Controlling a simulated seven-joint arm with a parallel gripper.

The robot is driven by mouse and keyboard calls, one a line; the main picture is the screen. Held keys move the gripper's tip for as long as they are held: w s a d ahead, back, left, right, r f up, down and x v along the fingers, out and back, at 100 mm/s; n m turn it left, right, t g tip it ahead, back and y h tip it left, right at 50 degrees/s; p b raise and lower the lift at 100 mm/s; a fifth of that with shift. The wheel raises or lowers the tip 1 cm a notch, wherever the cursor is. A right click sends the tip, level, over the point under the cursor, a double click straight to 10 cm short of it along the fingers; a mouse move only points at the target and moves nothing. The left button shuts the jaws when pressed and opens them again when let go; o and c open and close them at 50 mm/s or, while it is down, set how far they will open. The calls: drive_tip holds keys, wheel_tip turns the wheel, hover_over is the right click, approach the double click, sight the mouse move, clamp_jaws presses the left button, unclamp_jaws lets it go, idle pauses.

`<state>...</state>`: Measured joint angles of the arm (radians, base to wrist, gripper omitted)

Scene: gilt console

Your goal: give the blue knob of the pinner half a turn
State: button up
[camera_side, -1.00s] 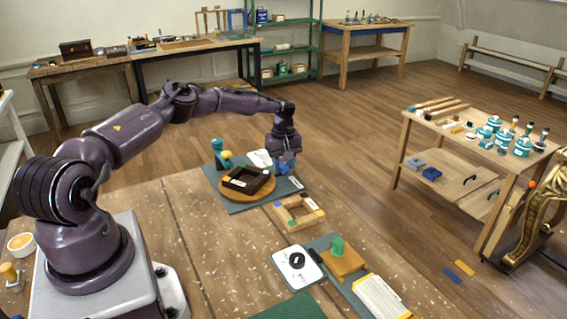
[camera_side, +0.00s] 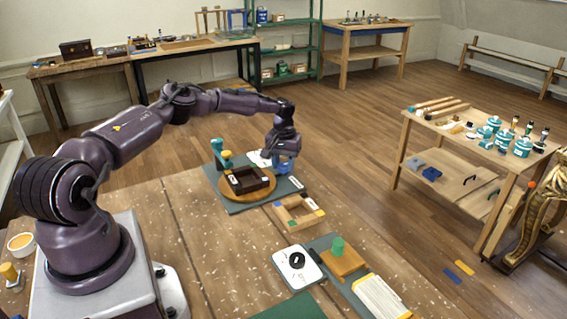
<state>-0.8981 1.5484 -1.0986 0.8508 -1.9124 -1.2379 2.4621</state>
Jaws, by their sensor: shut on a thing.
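The pinner is a teal board (camera_side: 238,207) with a round orange-brown turntable (camera_side: 262,199) and a teal post (camera_side: 217,147) with a yellow part at the back left. A dark rectangular frame (camera_side: 240,189) lies on the turntable. My gripper (camera_side: 284,167) points down at the back right edge of the board, beside the turntable. It is shut on the blue knob, which is mostly hidden among the blue fingers, so its angle cannot be told.
A light wooden frame with coloured corners (camera_side: 299,213) lies just in front of the board. Nearer are a white card with a black ring (camera_side: 297,264), a green cylinder on a wooden block (camera_side: 340,257) and a pale ribbed block (camera_side: 381,297).

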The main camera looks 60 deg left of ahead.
sight(284, 164)
idle(0.4)
drive_tip(key=o, duration=0.9)
drive_tip(key=shift+o, duration=0.2)
wheel_tip(284, 164, up, 13)
